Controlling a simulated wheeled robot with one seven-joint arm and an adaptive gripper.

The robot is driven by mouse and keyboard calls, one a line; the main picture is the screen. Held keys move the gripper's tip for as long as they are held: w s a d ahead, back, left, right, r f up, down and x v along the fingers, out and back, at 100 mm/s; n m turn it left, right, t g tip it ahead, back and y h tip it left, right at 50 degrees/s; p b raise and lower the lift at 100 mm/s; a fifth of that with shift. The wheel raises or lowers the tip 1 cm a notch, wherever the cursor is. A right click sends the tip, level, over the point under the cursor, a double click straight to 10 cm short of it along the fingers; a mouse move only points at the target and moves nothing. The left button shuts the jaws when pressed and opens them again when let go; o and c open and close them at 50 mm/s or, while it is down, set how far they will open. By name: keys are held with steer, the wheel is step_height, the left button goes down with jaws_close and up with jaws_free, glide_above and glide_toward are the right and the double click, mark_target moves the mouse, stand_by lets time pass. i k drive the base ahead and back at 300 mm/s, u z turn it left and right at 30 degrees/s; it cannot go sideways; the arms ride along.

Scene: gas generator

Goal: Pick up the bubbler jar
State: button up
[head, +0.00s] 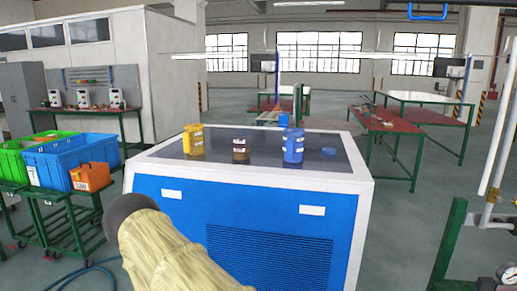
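Several small items stand on the dark top of a blue and white cabinet (262,180). They are a yellow jar (193,140) at the left, a shorter dark brown jar (240,150) with a pale label in the middle, and a blue jar (293,146) with a pale label at the right. A low blue round piece (328,151) lies right of the blue jar. I cannot tell from this view which of them is the bubbler jar. Part of my arm, with a beige cover and dark end, shows at the lower left, in front of the cabinet. My gripper does not show.
Green and blue crates (75,160) and an orange case (91,177) sit on carts at the left. A hose (85,272) lies on the floor there. A green frame with white pipes (495,160) stands at the right. Red-topped benches (392,119) stand behind.

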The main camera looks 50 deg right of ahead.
mark_target(241, 140)
steer(key=z, duration=1.4)
